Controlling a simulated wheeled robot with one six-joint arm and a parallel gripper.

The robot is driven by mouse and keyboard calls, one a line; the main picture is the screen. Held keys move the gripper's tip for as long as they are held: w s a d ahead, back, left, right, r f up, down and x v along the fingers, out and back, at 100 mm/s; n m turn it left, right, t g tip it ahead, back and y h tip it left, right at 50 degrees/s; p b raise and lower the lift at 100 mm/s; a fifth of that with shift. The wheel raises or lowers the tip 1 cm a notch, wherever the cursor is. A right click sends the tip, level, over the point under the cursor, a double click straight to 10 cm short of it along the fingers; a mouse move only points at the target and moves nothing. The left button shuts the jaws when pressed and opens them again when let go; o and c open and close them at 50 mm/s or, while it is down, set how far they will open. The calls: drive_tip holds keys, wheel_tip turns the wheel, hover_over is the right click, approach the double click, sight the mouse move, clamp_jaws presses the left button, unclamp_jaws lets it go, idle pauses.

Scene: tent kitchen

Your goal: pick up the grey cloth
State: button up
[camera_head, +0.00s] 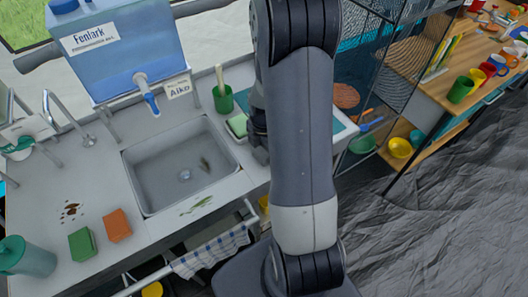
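I cannot make out a separate grey cloth; it may be hidden behind my arm. A white cloth with a blue check (210,254) hangs over the rail at the counter's front. My arm stands upright across the middle of the view. The dark end of my gripper (259,138) shows only in part at the arm's left edge, over the counter right of the sink. Its fingertips and anything between them are mostly hidden, so I cannot tell whether it is open.
The grey counter holds a sink (182,165), a green sponge (82,244), an orange sponge (117,225), a teal jug (28,258) and a green cup (223,99). A blue water container (125,50) stands behind. Wooden shelves (435,85) with mugs stand right. Crumpled grey groundsheet (440,225) covers the floor.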

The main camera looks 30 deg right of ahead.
sight(264, 151)
drive_tip(key=shift+f, duration=0.15)
drive_tip(key=shift+c, duration=0.4)
drive_tip(key=c, duration=1)
drive_tip(key=shift+o, duration=0.2)
wheel_tip(264, 151, up, 10)
drive_tip(key=shift+r+b, duration=0.1)
drive_tip(key=shift+b, duration=0.3)
drive_tip(key=o, duration=0.3)
drive_tip(key=shift+c, duration=1.2)
